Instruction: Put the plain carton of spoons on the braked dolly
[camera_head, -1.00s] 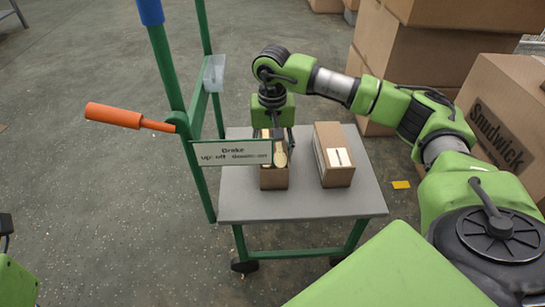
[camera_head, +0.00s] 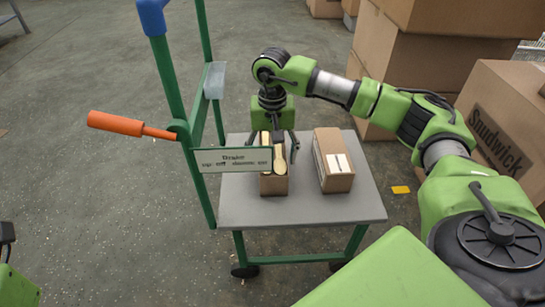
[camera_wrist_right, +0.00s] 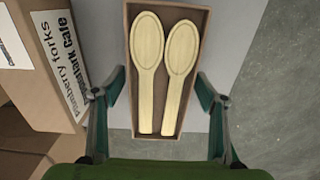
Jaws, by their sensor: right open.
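The plain carton of spoons (camera_head: 274,186) is an open brown box standing on the grey deck of the dolly (camera_head: 300,212). In the right wrist view the carton (camera_wrist_right: 158,134) holds two pale wooden spoons, with no print visible on it. My right gripper (camera_head: 279,150) is directly over it, pointing down, fingers spread. In the wrist view its fingers (camera_wrist_right: 160,90) are on either side of the carton, with gaps between. The orange brake lever (camera_head: 120,124) points left, nearly level, its outer end slightly raised. My left gripper cannot be made out.
A sign plate (camera_head: 234,160) hides part of the spoon carton. Large boxes (camera_head: 500,130) stand behind and to the right.

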